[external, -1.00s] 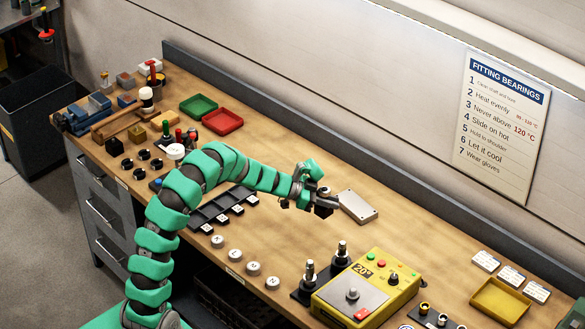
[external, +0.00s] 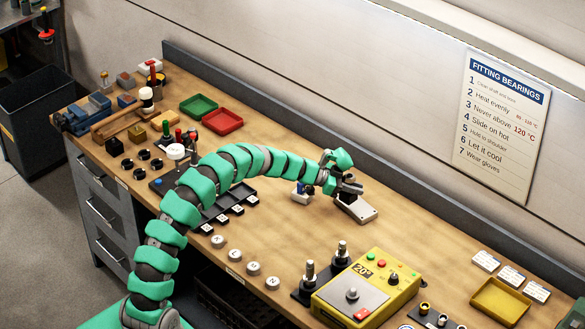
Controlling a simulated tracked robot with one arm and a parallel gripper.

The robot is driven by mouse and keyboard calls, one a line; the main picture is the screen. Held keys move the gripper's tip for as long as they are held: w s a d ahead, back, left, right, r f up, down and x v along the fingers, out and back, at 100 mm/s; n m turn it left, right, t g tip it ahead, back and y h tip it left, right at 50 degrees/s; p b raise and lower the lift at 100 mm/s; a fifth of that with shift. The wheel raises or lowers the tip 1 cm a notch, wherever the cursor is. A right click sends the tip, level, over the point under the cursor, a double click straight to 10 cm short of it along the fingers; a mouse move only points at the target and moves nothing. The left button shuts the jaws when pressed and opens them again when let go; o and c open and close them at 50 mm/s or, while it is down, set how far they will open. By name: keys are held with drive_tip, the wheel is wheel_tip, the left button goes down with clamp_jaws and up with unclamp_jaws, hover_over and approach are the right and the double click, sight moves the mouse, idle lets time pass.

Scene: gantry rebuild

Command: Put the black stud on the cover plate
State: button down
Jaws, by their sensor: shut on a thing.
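The cover plate (external: 364,213) is a light grey rectangular block lying on the bench right of the middle. My gripper (external: 349,190) is over the plate's far left part and hides some of it. It is shut on a small dark thing (external: 347,198), which looks like the black stud. The fingers hide most of it, and I cannot tell whether it touches the plate.
A black tray (external: 208,215) lies under my arm. The yellow heater box (external: 372,285) and dark posts stand in front. Bench right of the plate is clear.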

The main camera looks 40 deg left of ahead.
drive_tip(key=shift+w+d+f, duration=0.1)
drive_tip(key=shift+w+f, duration=0.05)
drive_tip(key=shift+w, duration=1.75)
drive_tip(key=shift+f, duration=1.8)
drive_tip(key=c, duration=1.4)
unclamp_jaws()
drive_tip(key=shift+o, duration=0.2)
drive_tip(key=shift+r, duration=0.1)
